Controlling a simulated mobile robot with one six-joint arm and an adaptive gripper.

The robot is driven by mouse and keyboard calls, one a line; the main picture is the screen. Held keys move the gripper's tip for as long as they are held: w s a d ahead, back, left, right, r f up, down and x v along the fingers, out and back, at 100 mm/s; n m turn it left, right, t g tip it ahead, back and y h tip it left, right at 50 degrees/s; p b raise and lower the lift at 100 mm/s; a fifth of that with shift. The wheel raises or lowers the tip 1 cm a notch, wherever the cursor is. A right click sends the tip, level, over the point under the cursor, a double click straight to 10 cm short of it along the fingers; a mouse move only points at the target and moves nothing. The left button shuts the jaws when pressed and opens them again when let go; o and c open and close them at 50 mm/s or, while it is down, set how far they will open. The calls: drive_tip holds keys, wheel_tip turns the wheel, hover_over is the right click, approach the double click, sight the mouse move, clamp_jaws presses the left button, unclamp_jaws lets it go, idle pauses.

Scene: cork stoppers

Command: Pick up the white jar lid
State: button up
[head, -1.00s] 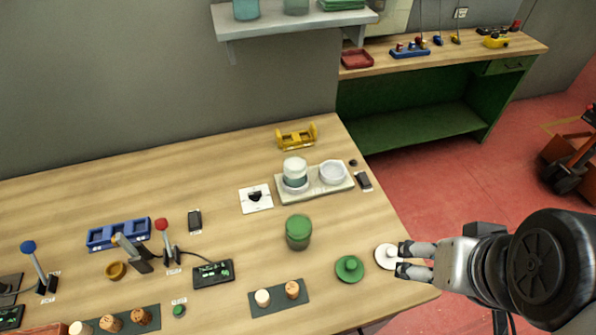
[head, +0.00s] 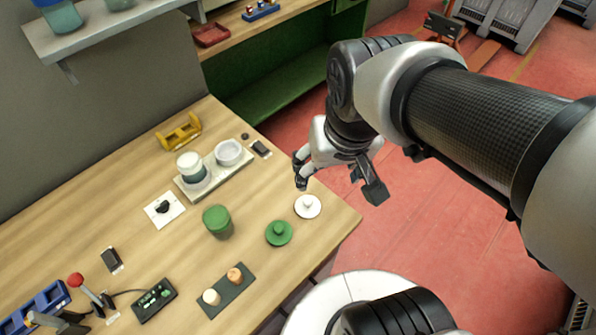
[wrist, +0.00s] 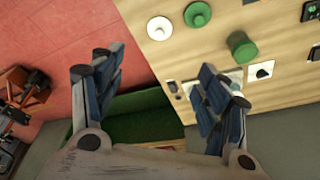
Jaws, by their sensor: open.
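The white jar lid (head: 307,206) is a flat round disc with a small knob, lying on the wooden table near its right corner. It also shows in the wrist view (wrist: 160,28), near the top and beyond the fingers. My gripper (head: 301,182) is above the table, just behind the white lid in the head view. In the wrist view my gripper (wrist: 152,88) has its fingers spread wide with nothing between them. The lid is apart from the fingers.
A green lid (head: 279,233) lies left of the white one, with a green jar (head: 217,222) beyond it. A tray (head: 186,188) holds a white-lidded jar (head: 190,167) and a white bowl (head: 228,152). A dark mat (head: 226,291) bears two corks. Red floor lies right of the table.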

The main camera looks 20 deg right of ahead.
drive_tip(key=w+f+g+p, duration=0.1)
drive_tip(key=w+f, duration=0.2)
drive_tip(key=w, duration=0.2)
drive_tip(key=m+g+p, duration=0.2)
hover_over(308, 201)
wheel_tip(308, 201, down, 7)
drive_tip(key=f+b, duration=0.1)
drive_tip(key=f, duration=0.3)
drive_tip(key=f+b, duration=0.2)
drive_tip(key=f, duration=0.2)
drive_tip(key=f+b, duration=0.1)
drive_tip(key=f, duration=0.4)
drive_tip(key=shift+w+d, duration=0.15)
drive_tip(key=shift+w, duration=0.1)
drive_tip(key=f+b, duration=0.1)
drive_tip(key=f, duration=0.2)
drive_tip(key=f+b, duration=0.1)
drive_tip(key=f, duration=0.1)
drive_tip(key=shift+s+b, duration=0.25)
drive_tip(key=shift+b, duration=0.1)
drive_tip(key=shift+w+f, duration=0.1)
drive_tip(key=shift+f, duration=0.3)
drive_tip(key=shift+r, duration=0.1)
drive_tip(key=c, duration=0.6)
drive_tip(key=shift+r, duration=0.1)
drive_tip(key=shift+c, duration=0.2)
